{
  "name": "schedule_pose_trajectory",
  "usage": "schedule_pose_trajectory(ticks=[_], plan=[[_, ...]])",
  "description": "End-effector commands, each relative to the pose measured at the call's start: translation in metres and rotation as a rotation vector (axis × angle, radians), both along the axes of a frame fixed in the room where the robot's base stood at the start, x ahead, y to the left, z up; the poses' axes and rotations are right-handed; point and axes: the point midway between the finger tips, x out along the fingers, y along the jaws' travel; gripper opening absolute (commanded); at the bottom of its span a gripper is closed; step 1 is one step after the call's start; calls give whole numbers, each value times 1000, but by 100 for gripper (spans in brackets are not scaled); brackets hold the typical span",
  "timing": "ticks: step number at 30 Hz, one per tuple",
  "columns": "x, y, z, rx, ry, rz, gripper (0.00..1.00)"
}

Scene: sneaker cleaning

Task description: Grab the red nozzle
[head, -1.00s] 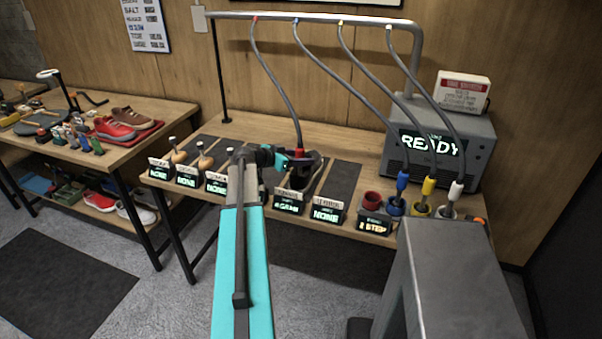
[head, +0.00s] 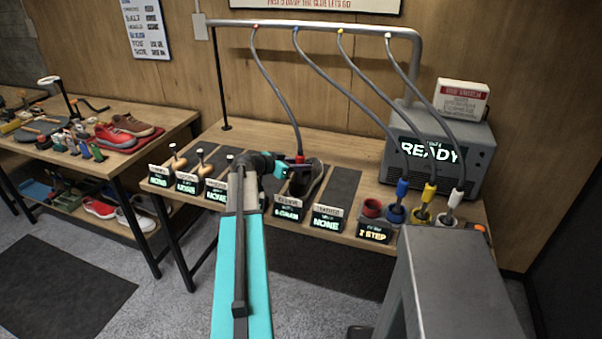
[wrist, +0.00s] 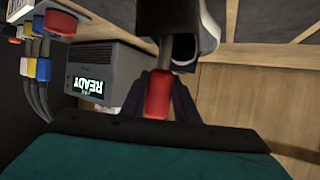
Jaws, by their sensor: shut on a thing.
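The red nozzle (wrist: 158,95) hangs on the leftmost grey hose and sits between my gripper's dark fingers in the wrist view. In the head view the nozzle (head: 299,159) shows as a small red piece at the hose's lower end. My gripper (head: 298,166) is shut on it, above and beside a dark sneaker (head: 308,180) on the table. The arm hides part of the table to the left. A dark opening, seemingly the sneaker's, shows close to the nozzle in the wrist view.
Blue (head: 402,188), yellow (head: 428,195) and white (head: 454,198) nozzles stand in holders at right, beside an empty-looking red holder (head: 372,208). A grey machine (head: 480,150) reading READY is behind. Brushes (head: 177,160) stand at left. A grey box is in front right.

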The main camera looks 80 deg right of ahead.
Motion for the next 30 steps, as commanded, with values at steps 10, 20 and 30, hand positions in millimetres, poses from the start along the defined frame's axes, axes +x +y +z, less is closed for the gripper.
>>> schedule_pose_trajectory(ticks=[10, 20, 30], plan=[[0, 0, 15, -1, 0, 0, 0], [0, 0, 53, -3, -1, -1, 0], [0, 0, 90, -1, 0, -1, 0]])
